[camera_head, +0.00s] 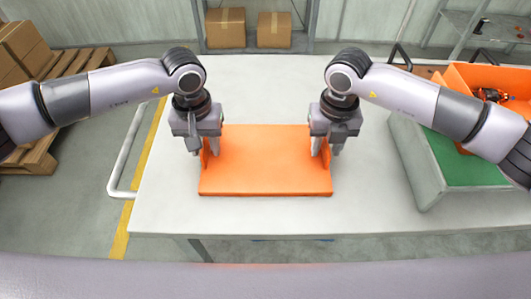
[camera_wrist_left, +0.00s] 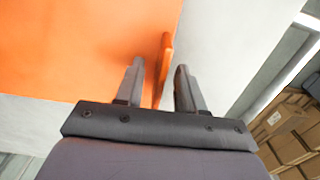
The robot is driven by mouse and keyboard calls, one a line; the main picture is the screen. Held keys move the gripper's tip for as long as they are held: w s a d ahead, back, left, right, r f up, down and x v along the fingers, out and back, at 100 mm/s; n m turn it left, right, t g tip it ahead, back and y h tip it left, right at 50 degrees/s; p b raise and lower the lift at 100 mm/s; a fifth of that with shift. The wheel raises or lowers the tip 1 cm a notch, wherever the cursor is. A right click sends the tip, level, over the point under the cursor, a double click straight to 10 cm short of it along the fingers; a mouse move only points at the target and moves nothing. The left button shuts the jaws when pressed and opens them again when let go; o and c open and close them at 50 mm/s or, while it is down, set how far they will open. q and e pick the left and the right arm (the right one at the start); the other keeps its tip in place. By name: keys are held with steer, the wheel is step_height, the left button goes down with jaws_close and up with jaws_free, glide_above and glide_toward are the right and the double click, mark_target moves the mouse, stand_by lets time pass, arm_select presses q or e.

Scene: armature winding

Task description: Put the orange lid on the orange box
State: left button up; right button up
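The orange lid (camera_head: 266,165) lies flat on the white table, with an upright flap at its left and right sides. My left gripper (camera_head: 204,147) is at the left flap; in the left wrist view its open fingers (camera_wrist_left: 158,88) stand on both sides of the flap (camera_wrist_left: 164,62), with gaps visible. My right gripper (camera_head: 328,147) is low at the right flap, its fingers apart around it; whether they touch it cannot be seen. The orange box (camera_head: 467,78) stands open at the far right with dark and copper-coloured parts inside; my right arm hides some of it.
A grey block with a green top (camera_head: 460,165) stands on the right of the white table (camera_head: 265,215), partly behind my right arm. The table is clear in front of the lid. Cardboard boxes (camera_head: 225,28) stand at the back, and more on pallets at left.

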arm_select(q)
jaws_close()
arm_select(e)
jaws_close()
arm_select(q)
steer(key=shift+r, duration=0.15)
arm_select(e)
steer(key=shift+r, duration=0.15)
